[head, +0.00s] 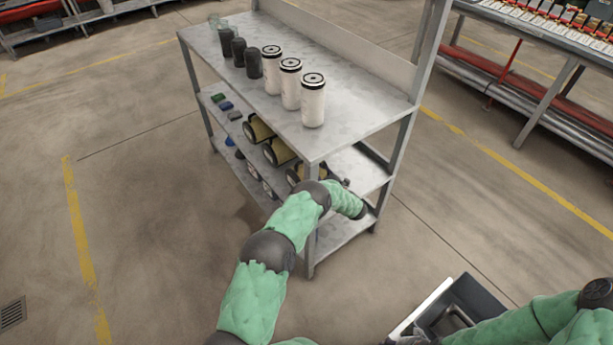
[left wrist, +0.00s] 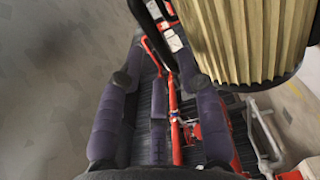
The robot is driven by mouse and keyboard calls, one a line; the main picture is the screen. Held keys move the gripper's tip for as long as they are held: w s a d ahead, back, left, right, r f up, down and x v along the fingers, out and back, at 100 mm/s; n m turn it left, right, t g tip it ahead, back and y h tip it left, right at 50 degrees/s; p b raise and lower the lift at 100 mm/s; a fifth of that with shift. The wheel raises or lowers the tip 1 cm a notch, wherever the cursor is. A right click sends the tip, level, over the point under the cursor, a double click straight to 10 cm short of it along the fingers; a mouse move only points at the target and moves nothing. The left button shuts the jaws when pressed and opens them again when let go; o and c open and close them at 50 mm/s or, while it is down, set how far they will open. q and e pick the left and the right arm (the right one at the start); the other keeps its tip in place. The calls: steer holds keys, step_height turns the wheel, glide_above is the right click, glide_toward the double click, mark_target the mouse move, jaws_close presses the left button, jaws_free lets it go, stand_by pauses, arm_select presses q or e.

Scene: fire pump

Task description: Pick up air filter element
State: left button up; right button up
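Yellow pleated air filter elements with dark ends lie on the middle shelf of a metal rack in the head view: one at the far end (head: 259,128), one in the middle (head: 279,152), and one nearest me (head: 294,174), partly hidden by my left arm. In the left wrist view a pleated filter (left wrist: 252,38) fills the upper right, close beyond the right-hand finger.
The rack's top shelf (head: 350,105) carries white canisters (head: 313,105) and dark canisters (head: 254,65). A front post (head: 311,235) stands beside my left arm. Small blue and green items (head: 225,106) lie on the middle shelf. Open floor surrounds the rack.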

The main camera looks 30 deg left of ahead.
arm_select(q)
steer(key=shift+w+a, duration=0.3)
steer(key=shift+a, duration=0.3)
steer(key=b+x, duration=0.1)
steer(key=x, duration=0.1)
steer(key=b+x, duration=0.2)
steer(key=x, duration=0.1)
steer(key=shift+w+d+r, duration=0.1)
steer(key=shift+w, duration=0.25)
steer(key=shift+r, duration=0.1)
jaws_close()
